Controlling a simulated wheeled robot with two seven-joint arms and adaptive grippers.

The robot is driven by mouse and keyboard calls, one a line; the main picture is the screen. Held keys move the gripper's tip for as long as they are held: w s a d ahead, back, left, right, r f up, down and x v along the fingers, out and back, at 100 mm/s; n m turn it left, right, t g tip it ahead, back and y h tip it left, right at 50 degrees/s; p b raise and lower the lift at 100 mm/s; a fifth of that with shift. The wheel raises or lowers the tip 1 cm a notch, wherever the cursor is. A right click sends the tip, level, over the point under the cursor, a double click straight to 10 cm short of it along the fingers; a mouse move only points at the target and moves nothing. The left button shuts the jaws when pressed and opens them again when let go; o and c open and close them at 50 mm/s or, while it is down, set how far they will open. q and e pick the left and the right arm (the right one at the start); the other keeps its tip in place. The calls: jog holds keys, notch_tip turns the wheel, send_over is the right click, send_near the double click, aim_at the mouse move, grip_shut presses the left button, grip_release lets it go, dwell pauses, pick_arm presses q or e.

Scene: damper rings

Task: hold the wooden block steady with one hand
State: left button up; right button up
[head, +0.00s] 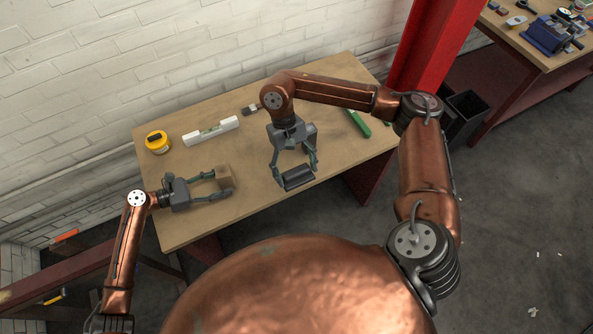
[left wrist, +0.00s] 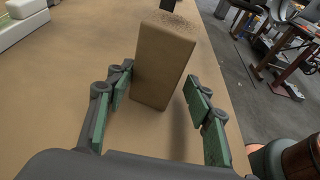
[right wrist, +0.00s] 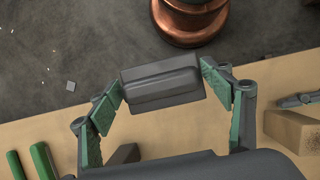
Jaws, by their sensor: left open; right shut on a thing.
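The wooden block (head: 226,174) stands near the front edge of the workbench, with a rough, speckled top. My left gripper (head: 229,184) is open, its fingers on either side of the block. In the left wrist view the block (left wrist: 163,62) stands upright between the green-padded fingers, with a gap visible on the right side. My right gripper (head: 297,177) is shut on a dark grey block (right wrist: 163,82), held by its two ends to the right of the wooden block. In the right wrist view the wooden block (right wrist: 292,131) is at the right edge.
On the workbench (head: 190,232) a yellow tape measure-like item (head: 157,142), a white spirit level (head: 211,131), a brush (head: 251,109) and a green-handled item (head: 358,123) lie toward the back. A red post (head: 432,45) rises behind the right end. Bare bench lies between the grippers.

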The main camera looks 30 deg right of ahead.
pick_arm(q)
jog(key=shift+w+f, duration=0.25)
jog(key=shift+w, duration=0.1)
pick_arm(e)
jog(key=shift+w+f, duration=0.2)
jog(key=shift+w, duration=0.2)
pick_arm(q)
jog(key=shift+s+r, duration=0.15)
jog(key=shift+s, duration=0.05)
jog(key=c, duration=0.5)
pick_arm(e)
jog(key=shift+s+r, duration=0.1)
jog(key=shift+s, duration=0.1)
pick_arm(q)
jog(key=shift+w, duration=0.1)
jog(key=shift+c, duration=1.1)
jog(key=shift+a+f, duration=0.1)
jog(key=shift+f, duration=0.1)
pick_arm(e)
jog(key=w+a+r+m+t+y, duration=0.2)
jog(key=w+a+m, duration=0.4)
jog(key=a+m, duration=0.3)
jog(key=w+a+r+m+t+y, duration=0.2)
jog(key=w+a+r+m, duration=0.3)
jog(key=a, duration=0.7)
jog(key=w+m, duration=0.2)
jog(key=m, duration=0.2)
jog(key=shift+w+a+r+t+y, duration=0.15)
jog(key=shift+a+t+y, duration=0.15)
jog(key=shift+a+t, duration=0.1)
